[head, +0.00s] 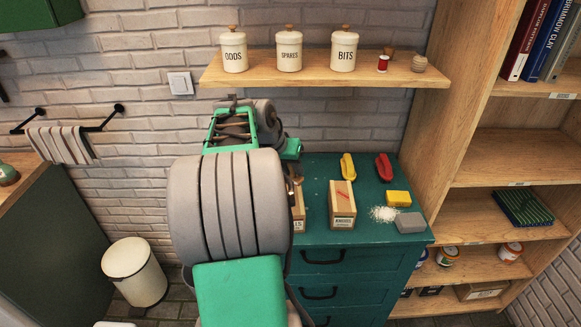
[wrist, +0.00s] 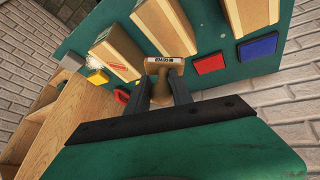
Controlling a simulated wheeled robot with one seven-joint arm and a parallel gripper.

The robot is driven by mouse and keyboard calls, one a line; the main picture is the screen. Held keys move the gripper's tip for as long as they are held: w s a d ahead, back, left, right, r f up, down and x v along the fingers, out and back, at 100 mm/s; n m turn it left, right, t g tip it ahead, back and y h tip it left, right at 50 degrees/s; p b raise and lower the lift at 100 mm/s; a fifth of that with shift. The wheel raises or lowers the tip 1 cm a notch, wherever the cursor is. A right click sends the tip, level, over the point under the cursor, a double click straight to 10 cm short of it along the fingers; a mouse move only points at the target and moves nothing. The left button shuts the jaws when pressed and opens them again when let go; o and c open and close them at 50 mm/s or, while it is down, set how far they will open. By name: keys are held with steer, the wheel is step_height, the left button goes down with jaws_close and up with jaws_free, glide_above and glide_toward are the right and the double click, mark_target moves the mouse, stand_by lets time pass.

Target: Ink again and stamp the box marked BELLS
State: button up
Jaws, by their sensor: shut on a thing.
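In the wrist view my gripper (wrist: 163,90) is shut on a wooden stamp (wrist: 163,68). Its wide head bears a small white label whose print I cannot read surely. A tan box (head: 298,212) there shows only a label ending in "LLS", the rest hidden by my arm. In the wrist view a box (wrist: 165,22) stands behind the stamp, its top bare where seen. A red pad (wrist: 209,63) and a blue pad (wrist: 257,47) lie beside the boxes; the stamp is apart from both.
A box marked KNOBS (head: 342,200) has a red mark on top. A third box (wrist: 245,20) shows in the wrist view. Yellow (head: 347,167) and red (head: 384,167) holders, a yellow block (head: 397,199), white grains and a grey block (head: 410,223) crowd the right of the green top.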

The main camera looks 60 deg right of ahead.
mark_target(291, 182)
steer(key=shift+f+b, duration=2.05)
steer(key=shift+f, duration=0.95)
steer(key=shift+a+f+b, duration=0.1)
steer(key=shift+f+b, duration=0.45)
steer(key=shift+f, duration=0.15)
steer(key=shift+r+p, duration=2.55)
steer(key=shift+r, duration=1.1)
steer(key=shift+w, duration=0.1)
